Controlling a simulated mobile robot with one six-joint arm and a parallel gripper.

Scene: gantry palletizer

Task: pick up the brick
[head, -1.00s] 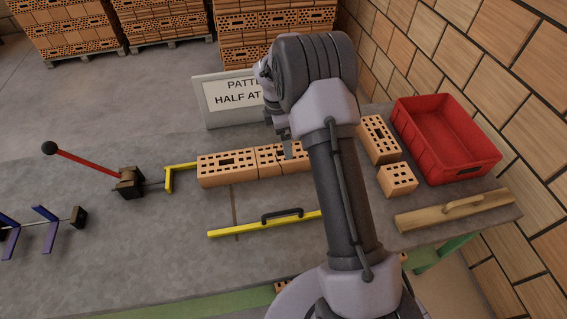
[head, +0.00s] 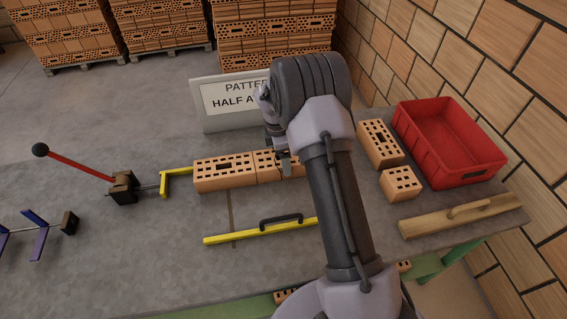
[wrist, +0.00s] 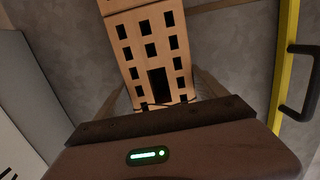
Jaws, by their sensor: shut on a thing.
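The brick (head: 266,168) is orange with rows of dark holes. In the head view it lies at the right end of a row, its right part hidden behind my arm. My gripper (head: 284,168) is down at this brick. In the wrist view the brick (wrist: 150,50) stretches up from between the fingers of my gripper (wrist: 162,98), which is shut on it across its width. Its lower end is hidden by the gripper body. I cannot see a gap under it.
Another brick (head: 225,174) adjoins it on the left, near a yellow stop (head: 176,172). A yellow bar (head: 260,231) with a black handle lies in front. A sign (head: 230,104) stands behind. Two bricks, a red crate (head: 463,172) and a wooden float (head: 460,214) are at right.

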